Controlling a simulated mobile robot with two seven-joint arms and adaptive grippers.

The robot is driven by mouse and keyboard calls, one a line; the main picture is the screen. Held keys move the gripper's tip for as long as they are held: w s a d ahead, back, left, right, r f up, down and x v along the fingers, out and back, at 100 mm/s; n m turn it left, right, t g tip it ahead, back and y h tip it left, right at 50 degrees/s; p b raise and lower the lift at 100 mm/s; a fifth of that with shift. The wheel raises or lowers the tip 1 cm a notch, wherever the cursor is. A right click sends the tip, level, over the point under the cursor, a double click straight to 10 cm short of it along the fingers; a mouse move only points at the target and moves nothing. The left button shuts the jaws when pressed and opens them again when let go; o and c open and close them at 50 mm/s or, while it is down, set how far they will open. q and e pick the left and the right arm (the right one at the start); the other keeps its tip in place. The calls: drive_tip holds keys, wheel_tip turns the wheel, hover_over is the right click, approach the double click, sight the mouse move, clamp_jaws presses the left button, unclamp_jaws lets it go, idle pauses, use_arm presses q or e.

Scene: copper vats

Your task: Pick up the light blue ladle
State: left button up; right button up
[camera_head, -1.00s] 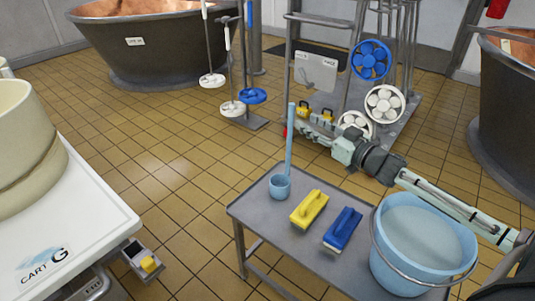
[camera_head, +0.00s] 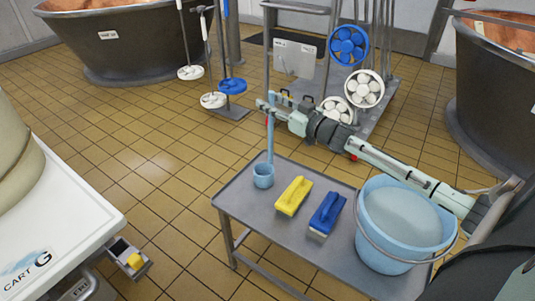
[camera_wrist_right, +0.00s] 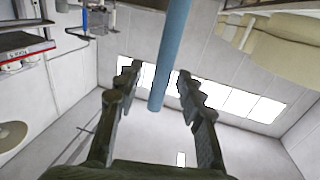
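The light blue ladle (camera_head: 263,176) stands on the grey metal cart (camera_head: 230,199), its cup at the back left corner and its long handle upright. My right gripper (camera_head: 268,104) is at the upper part of the handle, partly hiding it. In the right wrist view the gripper (camera_wrist_right: 158,85) is open, with dark fingers spread apart. The ladle handle (camera_wrist_right: 172,50) runs down between the fingers in that picture, with clear gaps on both sides. Whether it lies fully within their grasp depth is hard to tell. My left gripper is not in view.
A yellow brush (camera_head: 294,195), a blue brush (camera_head: 327,214) and a light blue bucket (camera_head: 385,250) share the cart. A rack (camera_head: 294,59) with wheel-like blue and white tools stands behind. A white cart (camera_head: 75,217) is at left; tiled floor lies between.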

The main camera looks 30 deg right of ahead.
clamp_jaws()
idle(0.4)
